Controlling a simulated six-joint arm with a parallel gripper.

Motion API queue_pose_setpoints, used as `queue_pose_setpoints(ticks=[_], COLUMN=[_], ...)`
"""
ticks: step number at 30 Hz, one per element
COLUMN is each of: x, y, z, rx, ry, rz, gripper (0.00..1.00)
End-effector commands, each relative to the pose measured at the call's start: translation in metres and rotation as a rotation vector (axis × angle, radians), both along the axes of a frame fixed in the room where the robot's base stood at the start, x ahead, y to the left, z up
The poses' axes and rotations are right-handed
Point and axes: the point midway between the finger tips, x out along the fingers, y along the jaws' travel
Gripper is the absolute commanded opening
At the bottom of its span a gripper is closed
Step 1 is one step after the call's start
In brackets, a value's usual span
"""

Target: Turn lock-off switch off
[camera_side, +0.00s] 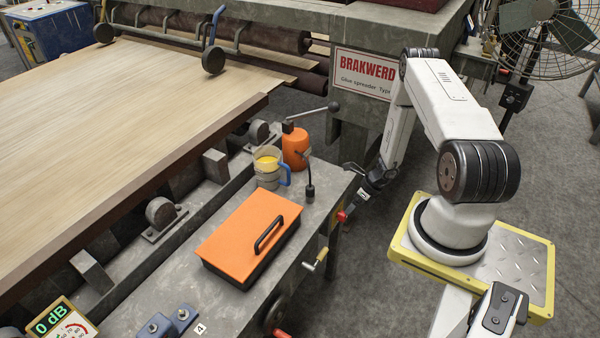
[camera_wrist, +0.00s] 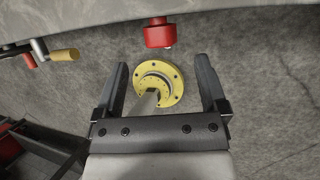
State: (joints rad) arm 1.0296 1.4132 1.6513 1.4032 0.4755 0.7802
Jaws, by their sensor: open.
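A red knob (camera_side: 341,216) sticks out from the front edge of the grey bench; I see no label naming it as the lock-off switch. In the wrist view the red knob (camera_wrist: 158,35) is at the top centre, ahead of the fingertips and in line with the gap between them. My gripper (camera_side: 352,188) is close to the bench edge beside the knob. In the wrist view my gripper (camera_wrist: 161,62) has its two dark fingers wide apart, empty and not touching the knob.
A yellow crank handle (camera_side: 321,257) juts from the bench edge near the knob. On the bench are an orange-lidded box (camera_side: 243,238), a cup (camera_side: 267,170) and an orange can (camera_side: 295,147). A round yellow flange (camera_wrist: 172,82) shows below, between the fingers. A fan (camera_side: 545,35) stands back right.

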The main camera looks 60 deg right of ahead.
Motion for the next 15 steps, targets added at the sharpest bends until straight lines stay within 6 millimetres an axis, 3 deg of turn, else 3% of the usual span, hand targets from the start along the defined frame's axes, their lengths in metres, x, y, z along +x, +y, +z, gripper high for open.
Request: queue_pose_setpoints(ticks=[15], x=[0.02], y=[0.012], z=[-0.045], rx=[0.0], ry=[0.001], rz=[0.001], gripper=[0.92])
